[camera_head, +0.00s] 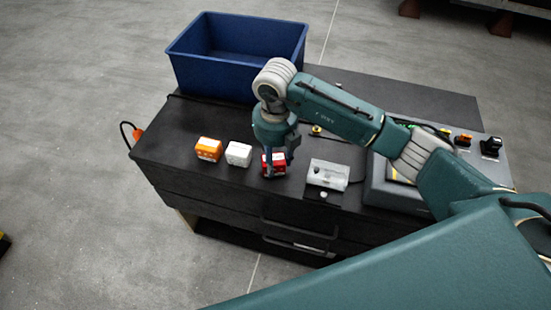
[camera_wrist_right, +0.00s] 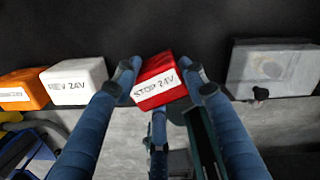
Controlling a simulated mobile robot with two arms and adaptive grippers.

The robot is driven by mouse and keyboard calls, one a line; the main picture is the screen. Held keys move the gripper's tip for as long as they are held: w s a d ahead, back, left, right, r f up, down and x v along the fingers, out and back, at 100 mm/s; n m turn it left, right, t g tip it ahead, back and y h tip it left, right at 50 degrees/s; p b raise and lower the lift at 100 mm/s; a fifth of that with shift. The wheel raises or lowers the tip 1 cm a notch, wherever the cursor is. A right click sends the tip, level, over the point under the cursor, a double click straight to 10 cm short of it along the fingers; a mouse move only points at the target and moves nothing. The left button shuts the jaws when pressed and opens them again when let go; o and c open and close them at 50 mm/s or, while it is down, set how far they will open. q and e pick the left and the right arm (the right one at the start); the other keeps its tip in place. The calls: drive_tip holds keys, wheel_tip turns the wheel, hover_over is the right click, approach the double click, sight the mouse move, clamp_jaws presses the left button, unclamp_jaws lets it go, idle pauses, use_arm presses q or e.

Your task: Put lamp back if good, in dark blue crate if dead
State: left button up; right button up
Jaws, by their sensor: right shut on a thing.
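A red lamp block (camera_head: 274,166) stands near the front edge of the dark cabinet top, in a row with other lamps. In the right wrist view the red lamp (camera_wrist_right: 158,82) carries a white label reading "STOP 24V". My right gripper (camera_head: 278,170) reaches down from above and is shut on the red lamp, with one finger on each side. The dark blue crate (camera_head: 218,72) stands at the back left of the cabinet top and its visible inside looks empty. My left gripper is in neither view.
A white lamp (camera_head: 238,154), labelled "REV 24V", and an orange lamp (camera_head: 208,149) stand left of the red one. A grey-white box (camera_head: 328,175) with a small knob sits to the right. A grey case (camera_head: 385,187) lies further right.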

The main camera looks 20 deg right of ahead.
sight(275, 159)
drive_tip(key=o, duration=1.4)
drive_tip(key=shift+f, duration=0.1)
drive_tip(key=shift+c, duration=0.2)
drive_tip(key=shift+r+p, duration=0.3)
drive_tip(key=shift+w+r+b, duration=0.1)
drive_tip(key=shift+r+b, duration=0.2)
drive_tip(key=shift+b, duration=0.05)
wheel_tip(275, 159, up, 11)
drive_tip(key=b, duration=0.2)
drive_tip(key=shift+s, duration=0.2)
